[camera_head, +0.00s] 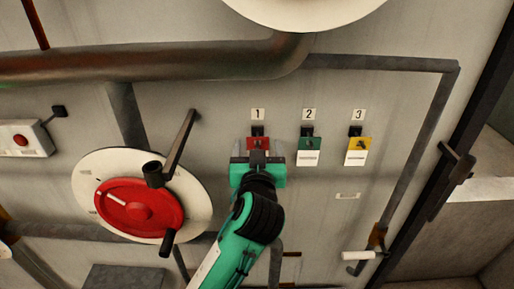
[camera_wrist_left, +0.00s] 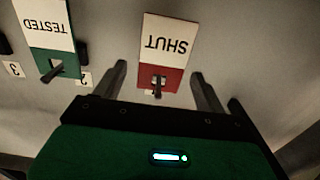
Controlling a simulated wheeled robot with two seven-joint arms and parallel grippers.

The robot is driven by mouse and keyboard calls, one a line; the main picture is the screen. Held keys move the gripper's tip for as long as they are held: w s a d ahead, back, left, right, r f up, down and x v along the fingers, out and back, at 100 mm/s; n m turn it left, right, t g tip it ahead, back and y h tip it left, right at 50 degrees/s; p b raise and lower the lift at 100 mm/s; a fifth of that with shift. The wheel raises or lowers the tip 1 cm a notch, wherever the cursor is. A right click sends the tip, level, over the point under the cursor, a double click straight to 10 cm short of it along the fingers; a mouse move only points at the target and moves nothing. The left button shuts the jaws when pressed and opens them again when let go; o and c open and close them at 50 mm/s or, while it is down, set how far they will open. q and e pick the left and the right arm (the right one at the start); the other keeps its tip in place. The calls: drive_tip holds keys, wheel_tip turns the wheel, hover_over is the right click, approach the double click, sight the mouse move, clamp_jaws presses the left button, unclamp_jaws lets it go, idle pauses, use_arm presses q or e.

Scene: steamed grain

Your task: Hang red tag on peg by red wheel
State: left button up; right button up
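The red tag (camera_head: 258,143) hangs on a hook under label 1 on the wall panel. In the left wrist view its white part reads SHUT (camera_wrist_left: 167,38), with the hook through its red end. My left gripper (camera_head: 257,158) is in front of the tag and hides its lower part. In the wrist view my left gripper (camera_wrist_left: 160,76) is open, one finger on each side of the tag, with visible gaps. The red wheel (camera_head: 135,208) is on a white disc at the left. A dark bar with a short black cylinder (camera_head: 153,173) is beside it; I cannot tell which part is the peg.
A green tag (camera_head: 309,144) and a yellow tag (camera_head: 358,144) hang to the right under labels 2 and 3. A thick pipe (camera_head: 150,62) crosses above. A box with a red button (camera_head: 20,140) is at the far left. Another black cylinder (camera_head: 168,243) projects below the wheel.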

use_arm(q)
drive_tip(key=shift+w, duration=0.1)
drive_tip(key=c, duration=1)
drive_tip(key=o, duration=1)
drive_tip(key=c, duration=1.1)
drive_tip(key=shift+r, duration=0.15)
drive_tip(key=shift+s, duration=0.25)
drive_tip(key=shift+s, duration=0.65)
drive_tip(key=shift+s, duration=0.25)
drive_tip(key=shift+s, duration=0.65)
